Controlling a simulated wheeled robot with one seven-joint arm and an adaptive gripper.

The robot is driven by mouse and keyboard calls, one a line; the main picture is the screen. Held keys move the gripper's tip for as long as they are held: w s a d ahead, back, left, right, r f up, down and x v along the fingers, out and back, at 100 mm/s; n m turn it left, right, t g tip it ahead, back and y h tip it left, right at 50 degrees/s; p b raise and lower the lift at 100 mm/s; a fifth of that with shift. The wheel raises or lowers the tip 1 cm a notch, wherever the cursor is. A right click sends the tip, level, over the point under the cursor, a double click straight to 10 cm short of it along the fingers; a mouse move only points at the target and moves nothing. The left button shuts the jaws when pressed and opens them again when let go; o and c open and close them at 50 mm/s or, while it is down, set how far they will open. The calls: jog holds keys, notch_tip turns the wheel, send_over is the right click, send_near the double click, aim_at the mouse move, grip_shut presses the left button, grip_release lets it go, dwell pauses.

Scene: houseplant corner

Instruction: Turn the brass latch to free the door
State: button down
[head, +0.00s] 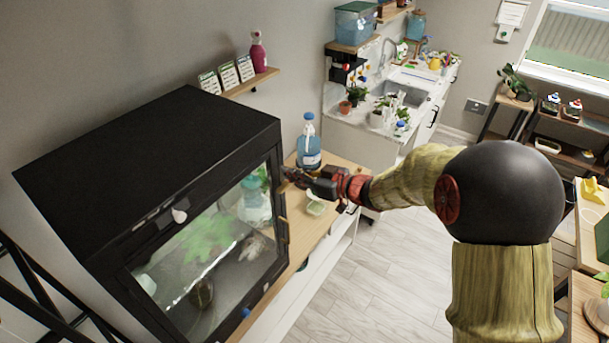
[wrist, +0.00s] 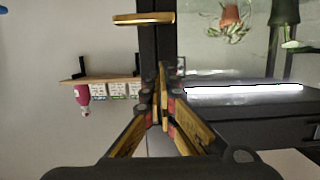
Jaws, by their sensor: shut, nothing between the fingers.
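The black cabinet (head: 150,150) has a glass door (head: 205,255) in a dark frame, which looks shut. Small brass fittings (head: 283,205) show at the door's right edge; I cannot tell which is the latch. In the wrist view, which is upside down, a brass bar (wrist: 145,18) crosses the dark frame edge, clear of my fingers. My gripper (head: 287,177) is shut and empty at the cabinet's upper right front corner. In the wrist view my gripper (wrist: 163,100) has its fingertips together over the dark frame. Whether they touch a fitting is unclear.
A wall shelf (head: 250,82) holds cards and a pink bottle (head: 258,52).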

aim_at(278, 179)
jog(key=shift+x, duration=1)
notch_tip(278, 179, down, 3)
jog(key=shift+s+d+r, duration=0.15)
jog(key=shift+f, duration=0.6)
